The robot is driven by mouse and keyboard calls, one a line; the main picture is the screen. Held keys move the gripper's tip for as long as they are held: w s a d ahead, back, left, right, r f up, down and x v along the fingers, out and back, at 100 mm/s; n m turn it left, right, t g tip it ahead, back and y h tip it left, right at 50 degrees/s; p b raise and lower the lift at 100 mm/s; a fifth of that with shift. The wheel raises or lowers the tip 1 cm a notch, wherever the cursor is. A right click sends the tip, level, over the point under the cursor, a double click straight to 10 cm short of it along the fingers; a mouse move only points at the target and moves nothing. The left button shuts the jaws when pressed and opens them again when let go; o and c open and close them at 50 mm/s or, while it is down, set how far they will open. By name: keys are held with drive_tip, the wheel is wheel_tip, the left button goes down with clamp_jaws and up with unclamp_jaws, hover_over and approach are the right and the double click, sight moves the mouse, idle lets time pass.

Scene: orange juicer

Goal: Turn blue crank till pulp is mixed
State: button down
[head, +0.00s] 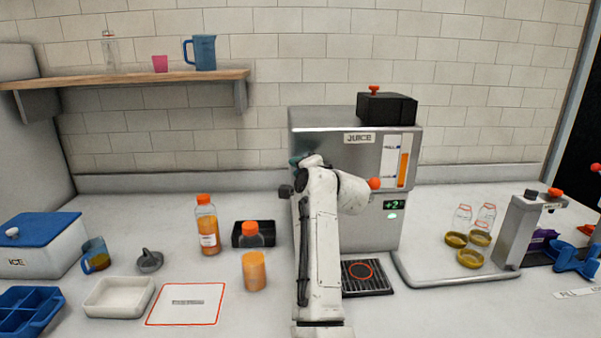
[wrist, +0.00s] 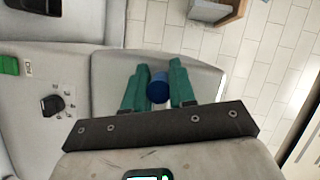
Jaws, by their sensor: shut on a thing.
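The steel juice machine (head: 345,120) stands at the back of the counter, with a "JUICE" label, an orange level gauge (head: 404,168) and a lit green display reading "+2" (head: 394,204). In the wrist view the blue crank's round knob (wrist: 158,88) sits between the green fingers of my gripper (wrist: 157,80), which is shut on it. In the head view my gripper (head: 297,160) is at the machine's left side, mostly behind my white arm, and I cannot make out the crank there. The pulp itself cannot be clearly seen.
An orange-capped bottle (head: 208,230), an orange-filled glass (head: 254,271) and a black tray (head: 243,241) stand left of my arm. A drip tray (head: 378,280) lies before the machine. Jars (head: 485,222) and a grey stand (head: 515,232) are at right. A shelf (head: 130,79) hangs at left.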

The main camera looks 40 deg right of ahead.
drive_tip(key=m, duration=0.1)
drive_tip(key=r+m+t, duration=0.1)
drive_tip(key=m, duration=0.1)
drive_tip(key=shift+r, duration=0.3)
drive_tip(key=m, duration=0.1)
drive_tip(key=r+m+t, duration=0.1)
drive_tip(key=m, duration=0.1)
drive_tip(key=shift+s+d, duration=0.1)
drive_tip(key=shift+d, duration=0.1)
drive_tip(key=m, duration=0.2)
drive_tip(key=r+t+h, duration=0.1)
drive_tip(key=shift+s+d+m+p, duration=0.15)
drive_tip(key=shift+d+m+p, duration=0.15)
drive_tip(key=shift+m, duration=0.1)
drive_tip(key=shift+s+d+r+m+t+h, duration=0.2)
drive_tip(key=shift+m+h, duration=0.15)
drive_tip(key=shift+m, duration=0.6)
drive_tip(key=shift+s+d+r+m+t+h, duration=0.1)
drive_tip(key=shift+d+m+t+h, duration=0.2)
drive_tip(key=shift+m, duration=0.65)
drive_tip(key=shift+a, duration=0.1)
drive_tip(key=c, duration=1.1)
unclamp_jaws()
drive_tip(key=shift+o, duration=0.7)
